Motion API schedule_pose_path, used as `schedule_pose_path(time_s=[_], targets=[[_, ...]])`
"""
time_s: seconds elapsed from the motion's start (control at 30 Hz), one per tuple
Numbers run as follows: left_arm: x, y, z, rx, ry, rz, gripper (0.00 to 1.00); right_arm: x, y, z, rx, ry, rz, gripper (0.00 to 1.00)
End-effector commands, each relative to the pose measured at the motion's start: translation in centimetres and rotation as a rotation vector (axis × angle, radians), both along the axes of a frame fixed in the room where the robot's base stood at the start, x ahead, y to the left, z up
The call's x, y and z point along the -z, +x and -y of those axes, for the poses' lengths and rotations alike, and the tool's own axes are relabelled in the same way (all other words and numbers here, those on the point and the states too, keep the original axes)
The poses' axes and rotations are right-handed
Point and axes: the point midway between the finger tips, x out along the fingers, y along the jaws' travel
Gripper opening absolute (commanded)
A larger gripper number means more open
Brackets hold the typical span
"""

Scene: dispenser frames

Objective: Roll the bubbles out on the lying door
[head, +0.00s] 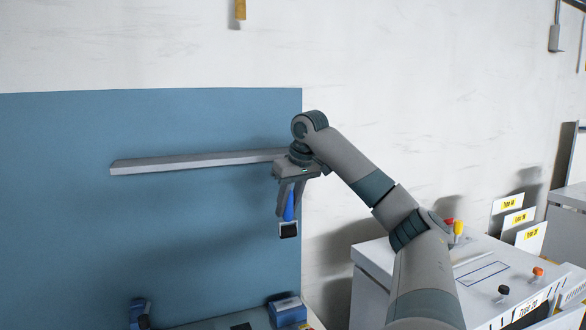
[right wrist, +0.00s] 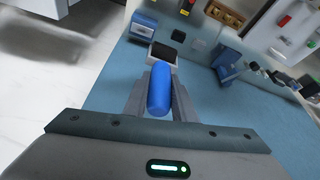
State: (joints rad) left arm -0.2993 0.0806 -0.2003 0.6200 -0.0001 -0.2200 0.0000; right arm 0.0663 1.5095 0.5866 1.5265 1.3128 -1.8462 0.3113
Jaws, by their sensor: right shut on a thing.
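My right gripper (head: 288,197) is shut on the blue handle of a tool (head: 289,212). The tool hangs down in the head view, with a dark and white head at its lower end. In the right wrist view the blue handle (right wrist: 159,92) stands between the two fingers, its head beyond it. A large flat blue panel (head: 60,230) fills the left of the head view, with a long grey bar (head: 195,162) across it. I cannot tell whether this is the door, and no bubbles can be made out. My left gripper is not in view.
A blue bench top (right wrist: 215,130) shows in the right wrist view, with a blue and grey block (head: 287,310) near the tool. A blue device (head: 139,312) is at the lower left. A white cabinet (head: 480,265) with coloured knobs stands at the right.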

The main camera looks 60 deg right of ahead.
Motion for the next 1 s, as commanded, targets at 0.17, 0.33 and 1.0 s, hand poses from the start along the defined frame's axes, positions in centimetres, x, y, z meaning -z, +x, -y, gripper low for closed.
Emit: schedule_pose_path(time_s=[0.17,0.33,1.0], targets=[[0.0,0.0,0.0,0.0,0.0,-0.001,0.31,8.1,1.4,-3.1,-0.062,0.003,-0.008,0.02],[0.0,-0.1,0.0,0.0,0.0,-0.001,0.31,14.1,2.8,-7.3,-0.14,0.001,-0.005,0.02],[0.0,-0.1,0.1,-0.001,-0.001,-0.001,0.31,27.3,9.6,-29.5,-0.469,0.003,0.009,0.02]])
